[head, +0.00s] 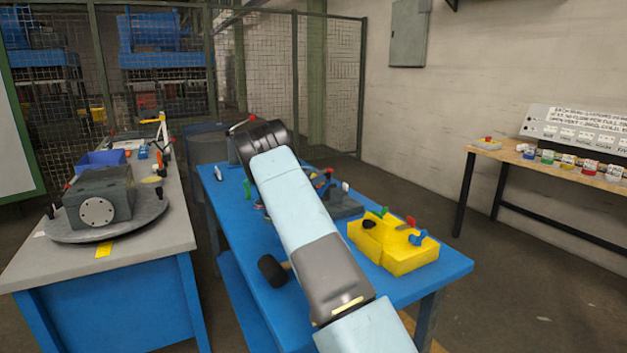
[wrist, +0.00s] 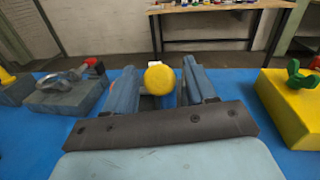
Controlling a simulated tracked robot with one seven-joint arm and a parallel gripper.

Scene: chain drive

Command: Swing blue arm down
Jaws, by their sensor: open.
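My gripper (wrist: 160,72) shows in the wrist view, its two blue-grey fingers spread apart behind a dark crossbar. A round yellow knob (wrist: 160,79) stands in the gap between the fingers, with grey-blue surfaces just below it. I cannot tell whether a finger touches the knob. No blue arm can be made out with certainty; whatever carries the knob is mostly hidden by the crossbar and fingers. In the head view my pale arm reaches over the blue table (head: 405,291) and hides the gripper and the knob.
A yellow block (head: 392,247) with green, red and blue parts sits at the table's right, also right in the wrist view (wrist: 292,105). A grey block (wrist: 68,93) with a red-tipped metal lever stands left. The grey bench (head: 155,230) bears a turntable (head: 107,231).

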